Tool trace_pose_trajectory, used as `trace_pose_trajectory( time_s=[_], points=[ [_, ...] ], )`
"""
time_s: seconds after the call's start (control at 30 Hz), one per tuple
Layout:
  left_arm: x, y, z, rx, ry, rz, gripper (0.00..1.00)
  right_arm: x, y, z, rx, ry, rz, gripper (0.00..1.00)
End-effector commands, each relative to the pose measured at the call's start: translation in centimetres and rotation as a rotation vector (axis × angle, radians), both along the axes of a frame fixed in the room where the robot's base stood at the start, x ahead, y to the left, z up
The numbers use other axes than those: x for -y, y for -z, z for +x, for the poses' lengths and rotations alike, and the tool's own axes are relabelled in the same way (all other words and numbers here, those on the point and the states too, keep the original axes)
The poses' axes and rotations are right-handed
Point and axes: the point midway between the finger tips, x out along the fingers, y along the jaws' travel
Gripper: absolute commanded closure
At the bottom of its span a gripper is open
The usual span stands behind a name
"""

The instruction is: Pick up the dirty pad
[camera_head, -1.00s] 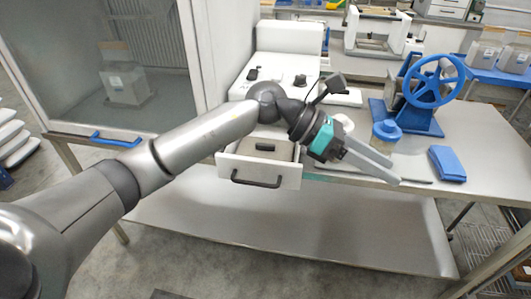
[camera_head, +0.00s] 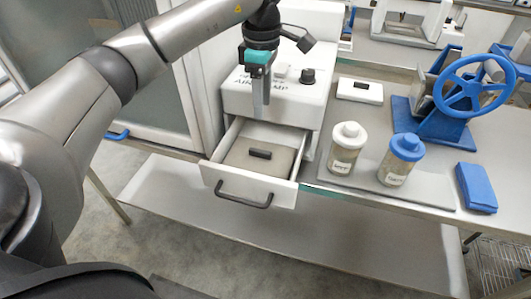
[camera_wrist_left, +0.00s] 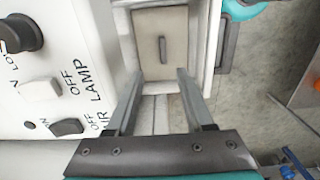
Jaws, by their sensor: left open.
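A grey-tan pad (camera_head: 257,158) with a dark bar handle lies inside the open white drawer (camera_head: 220,177); it looks like the dirty pad. My left gripper (camera_head: 262,112) points down above the back of the drawer, open and empty, with its fingers apart from the pad. In the left wrist view the pad (camera_wrist_left: 172,60) lies beyond the fingertips of the left gripper (camera_wrist_left: 158,78), its handle roughly midway between their lines. A second pad (camera_head: 360,88), white with a dark handle, lies on the table. My right gripper is out of view.
A white box with knobs and switches (camera_head: 235,98) stands above the drawer. A white-capped jar (camera_head: 345,150) and a blue-capped jar (camera_head: 400,160) stand to the right on a grey mat.

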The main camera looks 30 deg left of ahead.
Motion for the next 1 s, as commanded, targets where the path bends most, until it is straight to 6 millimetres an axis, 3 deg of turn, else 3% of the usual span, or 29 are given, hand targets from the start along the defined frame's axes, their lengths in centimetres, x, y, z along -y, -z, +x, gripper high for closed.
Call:
trace_pose_trajectory(
  time_s=[0.1,0.3,0.6,0.83,1.0],
  points=[
    [0.0,2.9,-0.1,-0.005,0.000,0.000,0.47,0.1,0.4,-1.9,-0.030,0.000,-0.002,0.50],
    [0.0,6.7,-0.1,-0.003,0.001,-0.002,0.47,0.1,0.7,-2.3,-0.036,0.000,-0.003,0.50],
    [-0.1,9.1,-0.2,-0.002,0.000,-0.001,0.47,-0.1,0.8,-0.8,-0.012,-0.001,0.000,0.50],
    [-0.4,12.5,-0.5,-0.002,0.001,-0.003,0.47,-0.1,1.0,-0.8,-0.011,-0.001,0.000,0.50],
    [-0.4,13.5,-0.4,0.000,0.001,-0.002,0.47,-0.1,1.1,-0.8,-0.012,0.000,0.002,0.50]
  ],
)
